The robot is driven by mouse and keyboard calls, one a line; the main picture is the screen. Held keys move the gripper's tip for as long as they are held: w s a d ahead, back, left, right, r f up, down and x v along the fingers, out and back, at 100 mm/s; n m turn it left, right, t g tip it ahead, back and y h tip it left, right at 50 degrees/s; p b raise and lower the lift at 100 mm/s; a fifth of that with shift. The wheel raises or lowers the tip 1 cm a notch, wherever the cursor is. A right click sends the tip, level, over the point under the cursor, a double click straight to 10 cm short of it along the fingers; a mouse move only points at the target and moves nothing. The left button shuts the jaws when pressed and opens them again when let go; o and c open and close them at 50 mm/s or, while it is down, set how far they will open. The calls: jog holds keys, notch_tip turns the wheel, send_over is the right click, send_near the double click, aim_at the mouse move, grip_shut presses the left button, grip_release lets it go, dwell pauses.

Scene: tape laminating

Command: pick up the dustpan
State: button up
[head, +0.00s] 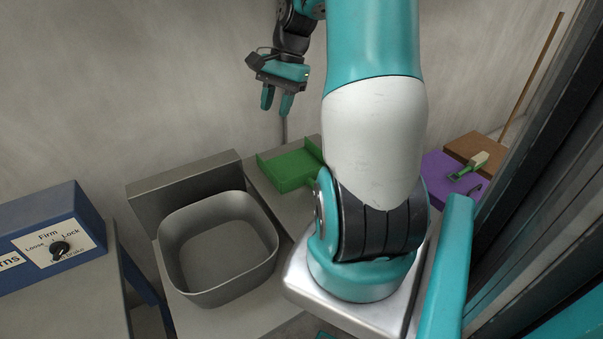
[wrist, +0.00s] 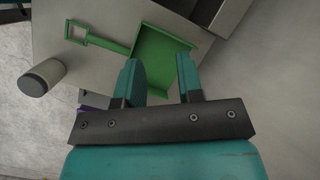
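The green dustpan (head: 290,168) lies on a grey surface behind my arm in the head view. My arm hides its right part there. In the wrist view the dustpan (wrist: 160,60) shows its pan, and its handle with a square loop end points to the left. My gripper (head: 277,112) is above the dustpan and apart from it, fingers pointing down. In the wrist view my gripper (wrist: 158,75) has its two fingers spread with nothing between them. The fingertips overlap the pan's near edge in that view.
A grey metal basin (head: 217,250) stands left of the dustpan. A blue box with a dial (head: 48,235) is farther left. A purple surface with a brush (head: 472,165) and a brown block (head: 478,148) lie right. A dark-topped cylinder (wrist: 42,78) stands near the dustpan's handle.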

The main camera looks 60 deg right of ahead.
jog(key=s+d+f+m, duration=0.4)
jog(key=s+d+m, duration=0.3)
jog(key=s+d, duration=0.3)
send_near(310, 179)
jog(key=shift+w+d+f+t, duration=0.1)
jog(key=shift+f+t, duration=0.1)
jog(key=shift+f, duration=0.25)
jog(key=shift+w+d+f+t, duration=0.1)
jog(key=shift+f+t, duration=0.1)
jog(key=shift+f, duration=0.3)
jog(key=x, duration=0.2)
jog(key=p+x, duration=0.1)
jog(key=x, duration=0.1)
jog(key=shift+a+f, duration=0.3)
jog(key=shift+a, duration=0.1)
jog(key=shift+w+a+f, duration=0.1)
jog(key=shift+f, duration=0.3)
jog(key=shift+f, duration=0.15)
grip_shut()
